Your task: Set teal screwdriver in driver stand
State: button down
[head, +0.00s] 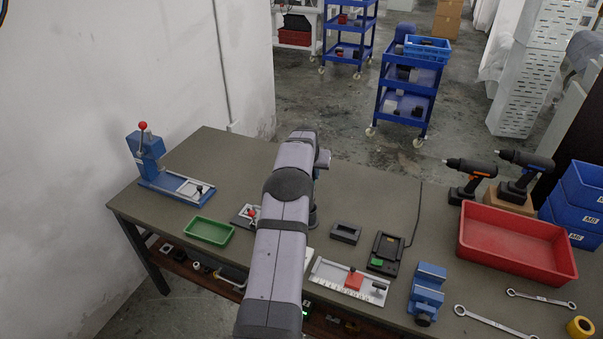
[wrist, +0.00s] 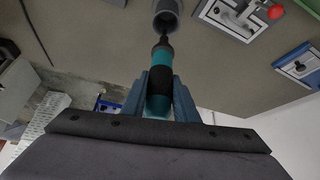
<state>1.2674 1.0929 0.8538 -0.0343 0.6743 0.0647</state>
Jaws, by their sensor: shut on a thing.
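The teal screwdriver (wrist: 160,62), teal with a black grip band, is in the wrist view. My gripper (wrist: 160,80) is shut on its handle, with one blue finger on each side. Its dark narrow end points up the picture at a round grey holder with a dark hole, which looks like the driver stand (wrist: 167,8). The tip appears at the near edge of this holder; I cannot tell whether it is inside. In the head view my arm hides the screwdriver and most of the gripper. A grey piece beside the arm may be the stand (head: 314,217).
A plate with a red knob (wrist: 240,12) is close to the holder. On the workbench (head: 390,195) are a green tray (head: 208,231), a blue press (head: 148,160), a black charger (head: 386,252), a blue vise (head: 427,290) and a red bin (head: 515,245). The back middle is clear.

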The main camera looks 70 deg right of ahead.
jog(key=shift+f+b, duration=2.2)
jog(key=shift+f, duration=1.55)
jog(key=shift+f+b, duration=0.6)
jog(key=shift+f, duration=0.05)
jog(key=c, duration=0.8)
grip_release()
jog(key=shift+a+f, duration=0.1)
jog(key=shift+o, duration=0.3)
jog(key=shift+r, duration=0.2)
jog(key=shift+r+p, duration=2.25)
jog(key=shift+r, duration=1.65)
